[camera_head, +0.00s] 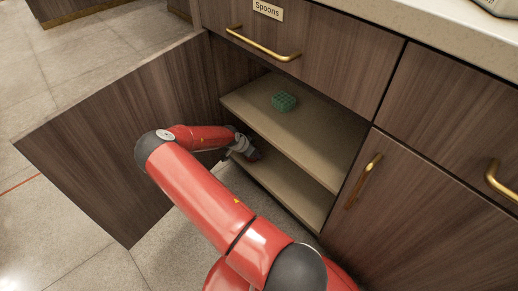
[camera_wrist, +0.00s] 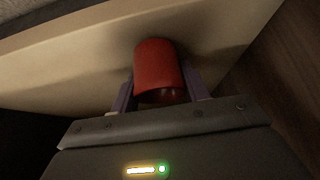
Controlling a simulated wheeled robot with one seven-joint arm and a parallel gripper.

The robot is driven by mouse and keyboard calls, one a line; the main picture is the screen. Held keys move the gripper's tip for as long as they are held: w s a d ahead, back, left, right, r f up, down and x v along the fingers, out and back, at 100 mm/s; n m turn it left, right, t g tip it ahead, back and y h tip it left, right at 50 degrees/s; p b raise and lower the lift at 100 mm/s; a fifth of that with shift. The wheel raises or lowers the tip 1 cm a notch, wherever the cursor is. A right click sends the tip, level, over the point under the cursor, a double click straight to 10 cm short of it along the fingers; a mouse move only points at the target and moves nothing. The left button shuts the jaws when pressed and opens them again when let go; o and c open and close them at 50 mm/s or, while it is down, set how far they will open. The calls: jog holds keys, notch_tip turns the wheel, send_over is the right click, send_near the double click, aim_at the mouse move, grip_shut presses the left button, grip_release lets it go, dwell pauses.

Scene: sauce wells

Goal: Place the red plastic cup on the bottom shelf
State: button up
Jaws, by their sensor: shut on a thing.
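The red plastic cup (camera_wrist: 158,66) is between the two fingers of my gripper (camera_wrist: 160,92) in the wrist view. My gripper is shut on it. In the head view my gripper (camera_head: 251,154) reaches into the open cabinet, low, at the left end of the bottom shelf (camera_head: 290,192). The cup cannot be made out clearly there. Behind the cup in the wrist view is a pale beige shelf board (camera_wrist: 225,45). I cannot tell whether the cup touches it.
The upper shelf (camera_head: 310,142) is above and holds a green woven-looking block (camera_head: 284,102). The open cabinet door (camera_head: 105,135) stands to the left of my arm. A closed door (camera_head: 400,195) is on the right, and a drawer labelled Spoons (camera_head: 315,45) is above.

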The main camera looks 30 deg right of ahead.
jog(key=d, duration=0.3)
jog(key=shift+w, duration=0.15)
jog(key=shift+d+f, duration=0.25)
jog(key=shift+w, duration=0.1)
jog(key=shift+f, duration=0.2)
jog(key=o, duration=1)
jog(key=shift+r, duration=0.2)
